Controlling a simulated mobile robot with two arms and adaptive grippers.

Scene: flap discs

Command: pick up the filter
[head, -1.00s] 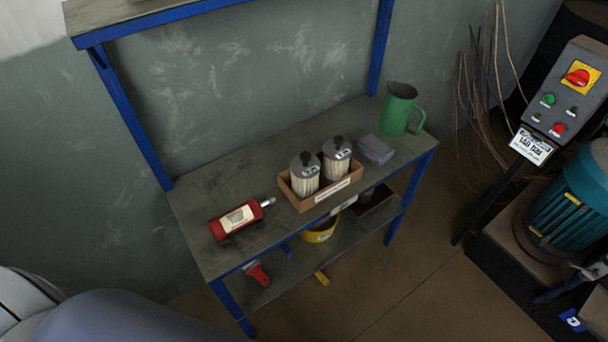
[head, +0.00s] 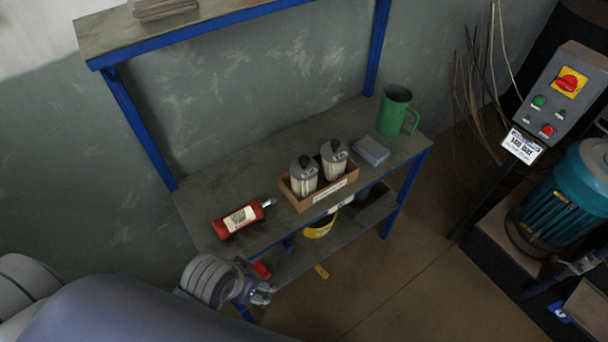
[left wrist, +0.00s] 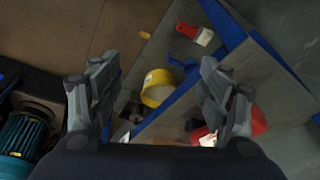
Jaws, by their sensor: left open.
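Two pale pleated filters with grey tops and black knobs stand upright side by side in an open cardboard box (head: 322,196) on the workbench. The left filter (head: 303,180) and the right filter (head: 334,163) show in the head view; their lower parts are hidden by the box. My left gripper (head: 264,294) is open and empty, in front of the bench's front edge, below and left of the box in the picture. In the left wrist view its two fingers (left wrist: 160,100) are spread apart; I cannot make out a filter there.
The workbench (head: 205,205) also holds a red bottle (head: 240,219), a grey block (head: 371,151) and a green jug (head: 395,112). A yellow container (head: 320,228) sits on the lower shelf. An upper shelf (head: 200,25) overhangs the back. A control box (head: 560,95) and teal motor (head: 570,205) stand right.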

